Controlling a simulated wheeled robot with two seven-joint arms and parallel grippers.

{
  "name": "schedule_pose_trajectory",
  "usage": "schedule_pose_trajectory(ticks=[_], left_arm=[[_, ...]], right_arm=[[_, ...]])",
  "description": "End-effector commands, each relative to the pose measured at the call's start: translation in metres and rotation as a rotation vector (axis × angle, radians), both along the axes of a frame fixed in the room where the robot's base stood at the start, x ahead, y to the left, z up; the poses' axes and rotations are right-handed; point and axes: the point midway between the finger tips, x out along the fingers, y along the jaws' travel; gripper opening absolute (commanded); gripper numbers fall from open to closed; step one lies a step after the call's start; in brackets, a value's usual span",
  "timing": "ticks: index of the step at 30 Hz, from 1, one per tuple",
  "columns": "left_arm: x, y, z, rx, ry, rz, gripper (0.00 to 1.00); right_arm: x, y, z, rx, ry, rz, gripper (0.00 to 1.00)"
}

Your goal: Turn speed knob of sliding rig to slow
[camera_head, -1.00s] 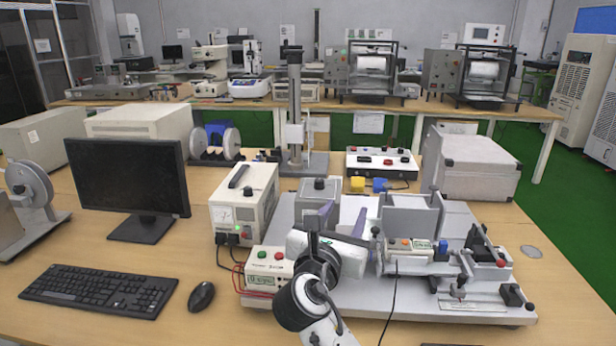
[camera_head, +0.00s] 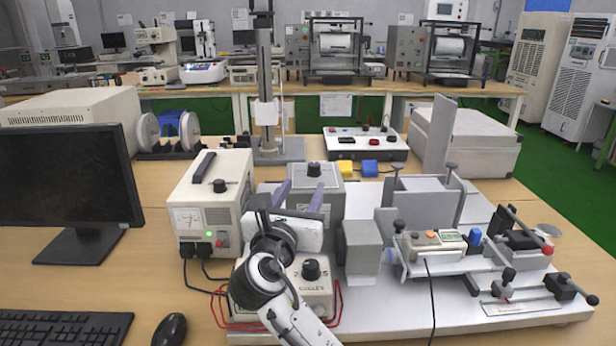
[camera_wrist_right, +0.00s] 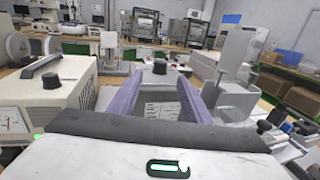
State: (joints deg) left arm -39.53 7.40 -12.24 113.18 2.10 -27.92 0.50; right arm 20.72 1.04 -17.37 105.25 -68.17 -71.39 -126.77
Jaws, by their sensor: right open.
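The sliding rig stands on a light grey base plate (camera_head: 400,312). A grey box (camera_head: 328,193) at its rear left has a black knob (camera_head: 314,169) on top. The knob also shows in the right wrist view (camera_wrist_right: 160,66), beyond and between the fingertips. My right gripper (camera_head: 300,198) is open and empty, its two purple fingers in front of the grey box and pointing towards it. I cannot tell whether they touch it. A white control box (camera_head: 322,292) at the front has another black knob (camera_head: 311,269); my right arm hides its left part. My left gripper is out of view.
A beige power unit (camera_head: 210,205) with a handle stands close left of my right gripper. A monitor (camera_head: 65,180) and mouse (camera_head: 169,330) are farther left. A grey block (camera_head: 362,247) and the rig's slide parts are to the right. Red wires run around the control box.

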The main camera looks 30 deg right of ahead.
Motion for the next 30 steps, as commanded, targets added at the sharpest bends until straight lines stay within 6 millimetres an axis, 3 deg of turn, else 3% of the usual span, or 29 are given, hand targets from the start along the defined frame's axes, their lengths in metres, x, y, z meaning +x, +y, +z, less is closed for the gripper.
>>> schedule_pose_trajectory(ticks=[15,27,30], left_arm=[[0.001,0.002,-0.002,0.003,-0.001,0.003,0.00],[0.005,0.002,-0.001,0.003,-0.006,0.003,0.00],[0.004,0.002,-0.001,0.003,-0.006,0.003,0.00]], right_arm=[[0.058,-0.062,0.001,-0.001,0.002,-0.002,0.44],[0.065,-0.069,0.001,0.001,0.001,-0.001,0.44],[0.065,-0.069,0.001,0.001,0.001,-0.001,0.31]])
